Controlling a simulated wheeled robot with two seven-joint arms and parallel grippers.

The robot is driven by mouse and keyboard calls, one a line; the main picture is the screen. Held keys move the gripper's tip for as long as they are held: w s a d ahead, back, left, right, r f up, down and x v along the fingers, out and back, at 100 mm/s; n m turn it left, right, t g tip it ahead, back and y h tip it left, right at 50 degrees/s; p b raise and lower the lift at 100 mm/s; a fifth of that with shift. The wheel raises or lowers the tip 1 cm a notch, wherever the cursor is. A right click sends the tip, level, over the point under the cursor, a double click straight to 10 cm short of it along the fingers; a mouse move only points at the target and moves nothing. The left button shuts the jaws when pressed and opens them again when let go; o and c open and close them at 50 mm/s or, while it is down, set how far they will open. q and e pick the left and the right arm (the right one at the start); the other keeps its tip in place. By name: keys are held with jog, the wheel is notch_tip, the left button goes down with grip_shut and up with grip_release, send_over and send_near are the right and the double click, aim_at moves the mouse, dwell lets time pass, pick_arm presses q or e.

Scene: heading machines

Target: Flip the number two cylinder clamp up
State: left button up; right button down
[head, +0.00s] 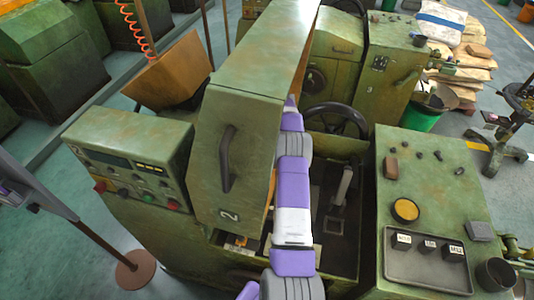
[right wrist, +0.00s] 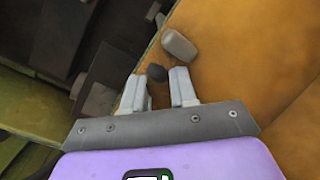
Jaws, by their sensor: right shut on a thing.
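A tall green cover marked "2" (head: 232,150) with a dark handle stands tilted in the middle of the head view. I cannot tell which part is the number two cylinder clamp. My right arm reaches up along the cover's right side, and its gripper is hidden there. In the right wrist view my right gripper (right wrist: 157,90) is shut on a small dark knob (right wrist: 157,72) between its fingers. The knob is beside an orange-brown panel (right wrist: 225,75) that carries a grey rounded block (right wrist: 179,45). My left gripper is not in view.
A green control box (head: 130,165) with buttons stands left of the cover. A green panel (head: 395,230) with a yellow button and a tray is at the right. A dark handwheel (head: 338,118) is behind the open machine bay.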

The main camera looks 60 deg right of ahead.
jog(key=shift+s+d+f, duration=0.45)
jog(key=shift+s+f, duration=0.05)
jog(key=shift+f, duration=0.05)
jog(key=c, duration=1.3)
grip_release()
jog(key=shift+d, duration=0.1)
jog(key=o, duration=0.5)
jog(key=shift+w+d+f, duration=0.1)
jog(key=shift+d+f, duration=0.2)
jog(key=shift+d, duration=0.15)
jog(key=shift+w+a+r, duration=0.1)
jog(key=shift+r, duration=0.15)
jog(key=shift+r, duration=0.1)
